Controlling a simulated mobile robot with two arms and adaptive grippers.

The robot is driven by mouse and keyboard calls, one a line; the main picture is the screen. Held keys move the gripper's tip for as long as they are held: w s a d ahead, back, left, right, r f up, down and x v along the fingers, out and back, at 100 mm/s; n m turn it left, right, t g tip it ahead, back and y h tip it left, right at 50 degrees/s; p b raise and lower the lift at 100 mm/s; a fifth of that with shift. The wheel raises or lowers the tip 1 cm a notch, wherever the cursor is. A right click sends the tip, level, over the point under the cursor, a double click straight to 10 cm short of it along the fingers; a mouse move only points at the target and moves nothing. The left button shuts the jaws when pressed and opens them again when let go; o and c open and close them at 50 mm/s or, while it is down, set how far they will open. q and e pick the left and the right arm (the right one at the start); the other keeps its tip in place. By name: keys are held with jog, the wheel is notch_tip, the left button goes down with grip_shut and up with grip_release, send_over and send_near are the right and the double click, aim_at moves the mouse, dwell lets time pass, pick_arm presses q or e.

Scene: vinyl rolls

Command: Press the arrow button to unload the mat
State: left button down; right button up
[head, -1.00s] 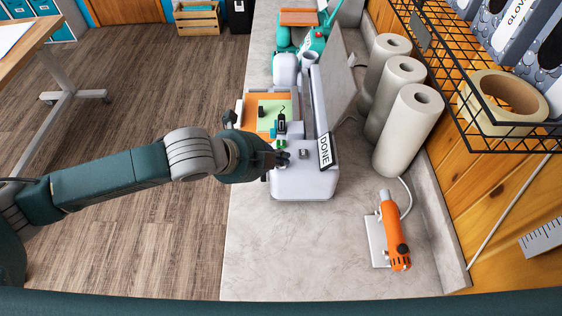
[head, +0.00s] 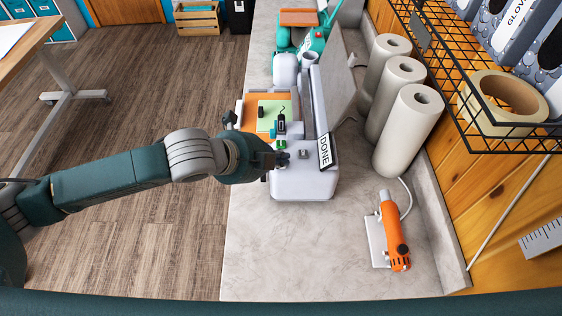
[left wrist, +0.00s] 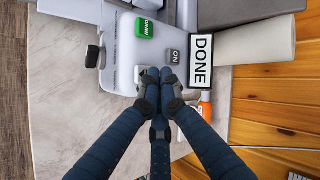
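The white cutting machine (head: 305,185) stands on the counter, with an orange mat (head: 252,104) bearing a green sheet (head: 270,112) at its far-left side. In the left wrist view, its end panel has a green button (left wrist: 144,28), a grey ON button (left wrist: 172,57) and a pale button (left wrist: 138,71), partly hidden by my fingers; its marking is unreadable. My left gripper (head: 285,158) also shows in the left wrist view (left wrist: 158,76), fingertips together and empty over the panel, at the pale button. I cannot tell whether they touch it. My right gripper is out of view.
A DONE sign (head: 325,152) stands at the machine's right edge, close to my fingers. White rolls (head: 409,130) stand by the wall. An orange tool (head: 393,235) rests on the counter to the right. The near counter (head: 300,255) is clear.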

pick_arm(q)
jog(key=shift+f, duration=0.35)
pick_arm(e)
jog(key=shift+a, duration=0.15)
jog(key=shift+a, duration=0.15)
